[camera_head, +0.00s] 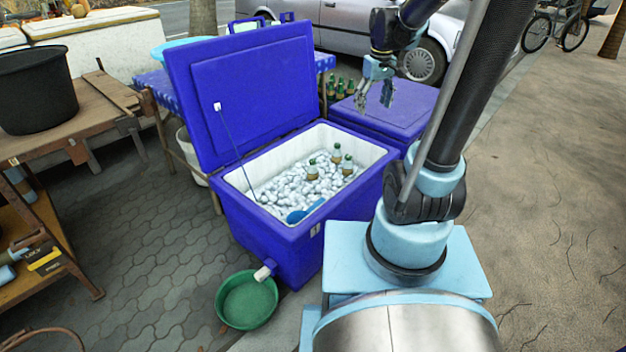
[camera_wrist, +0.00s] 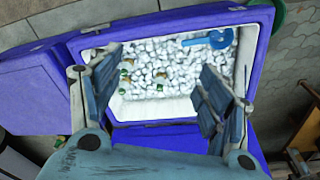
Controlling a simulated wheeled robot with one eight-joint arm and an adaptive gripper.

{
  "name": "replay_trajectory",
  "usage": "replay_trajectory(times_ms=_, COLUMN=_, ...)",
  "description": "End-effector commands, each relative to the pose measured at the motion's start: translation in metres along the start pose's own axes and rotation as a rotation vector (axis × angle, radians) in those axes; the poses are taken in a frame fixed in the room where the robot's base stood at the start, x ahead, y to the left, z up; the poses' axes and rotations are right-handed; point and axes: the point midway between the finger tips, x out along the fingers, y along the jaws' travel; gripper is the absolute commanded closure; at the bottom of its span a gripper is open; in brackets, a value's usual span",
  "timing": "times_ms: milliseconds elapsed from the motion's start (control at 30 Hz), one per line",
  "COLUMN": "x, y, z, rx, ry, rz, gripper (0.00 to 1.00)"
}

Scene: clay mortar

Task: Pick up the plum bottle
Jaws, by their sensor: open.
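Three small bottles with green tops stand in the ice of the open blue cooler (camera_head: 345,213) in the head view: one on the left (camera_head: 312,169), one at the back (camera_head: 336,154) and one on the right (camera_head: 347,166). I cannot tell which is the plum bottle. My gripper (camera_head: 375,101) is open and empty, up behind the cooler's right side and apart from the bottles. In the wrist view, my gripper's (camera_wrist: 160,64) spread fingers frame the ice, with small bottle tops (camera_wrist: 126,73) near the left finger.
A blue scoop (camera_head: 305,211) lies on the ice. The raised lid (camera_head: 245,95) stands at the cooler's back left. A closed blue cooler (camera_head: 405,108) is behind, with several green-topped bottles (camera_head: 340,88) beside it. A green basin (camera_head: 247,300) sits in front.

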Motion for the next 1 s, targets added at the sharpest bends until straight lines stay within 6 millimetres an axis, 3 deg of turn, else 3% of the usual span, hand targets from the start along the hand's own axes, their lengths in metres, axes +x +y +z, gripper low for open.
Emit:
replay_trajectory(times_ms=100, x=0.01, y=0.003, z=-0.035, rx=-0.055, ry=-0.008, rz=-0.005, gripper=0.29)
replay_trajectory(times_ms=467, x=0.059, y=0.006, z=-0.129, rx=-0.221, ry=-0.03, rz=-0.022, gripper=0.29)
replay_trajectory(times_ms=767, x=0.121, y=-0.002, z=-0.199, rx=-0.359, ry=-0.048, rz=-0.036, gripper=0.29)
replay_trajectory(times_ms=1000, x=0.182, y=-0.015, z=-0.248, rx=-0.469, ry=-0.062, rz=-0.049, gripper=0.29)
